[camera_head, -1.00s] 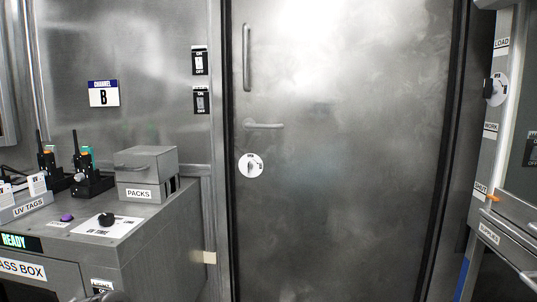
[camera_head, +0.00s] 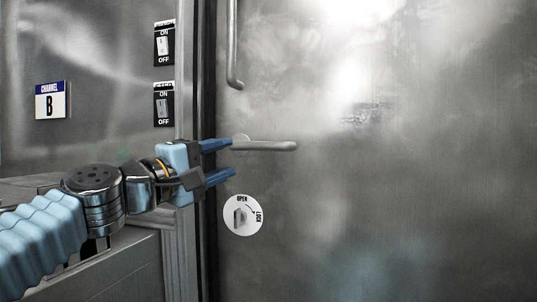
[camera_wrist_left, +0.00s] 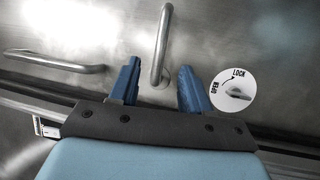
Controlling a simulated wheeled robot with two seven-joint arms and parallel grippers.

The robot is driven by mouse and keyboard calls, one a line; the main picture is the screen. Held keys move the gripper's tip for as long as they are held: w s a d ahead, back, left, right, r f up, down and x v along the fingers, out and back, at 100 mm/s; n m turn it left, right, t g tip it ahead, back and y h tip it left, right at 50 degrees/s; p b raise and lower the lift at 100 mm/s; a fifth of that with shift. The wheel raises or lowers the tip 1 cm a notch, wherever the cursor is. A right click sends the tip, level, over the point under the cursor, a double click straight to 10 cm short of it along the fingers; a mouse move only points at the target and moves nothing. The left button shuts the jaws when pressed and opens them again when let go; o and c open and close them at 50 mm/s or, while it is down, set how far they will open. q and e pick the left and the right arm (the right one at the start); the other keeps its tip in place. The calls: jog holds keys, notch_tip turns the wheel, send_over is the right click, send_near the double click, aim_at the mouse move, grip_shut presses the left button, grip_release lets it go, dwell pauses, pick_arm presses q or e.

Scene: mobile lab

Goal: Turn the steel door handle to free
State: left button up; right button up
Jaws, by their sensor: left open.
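The steel door handle (camera_head: 268,146) is a lever that lies level on the door, its free end to the right in the head view. My left gripper (camera_head: 231,159) is open at the lever's pivot end, one finger near lever height and one below. In the left wrist view the lever (camera_wrist_left: 162,45) shows between the two open fingers (camera_wrist_left: 160,68); I cannot tell whether they touch it. Below the lever is a round white plate with a grey knob (camera_head: 241,216), marked OPEN and LOCK; it also shows in the wrist view (camera_wrist_left: 236,94). My right gripper is out of view.
The steel door (camera_head: 400,200) fills the right side and looks closed. A vertical pull bar (camera_head: 232,45) is above the lever. A grey cabinet is behind my arm.

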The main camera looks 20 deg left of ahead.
aim_at(261, 146)
pick_arm(q)
jog(key=p+x, duration=0.4)
jog(key=x, duration=0.7)
jog(key=shift+w+d, duration=0.1)
jog(key=shift+w, duration=0.25)
jog(key=shift+w+d+f, duration=0.1)
jog(key=shift+w+d, duration=0.05)
jog(key=shift+w, duration=0.2)
jog(key=shift+c, duration=0.3)
grip_shut()
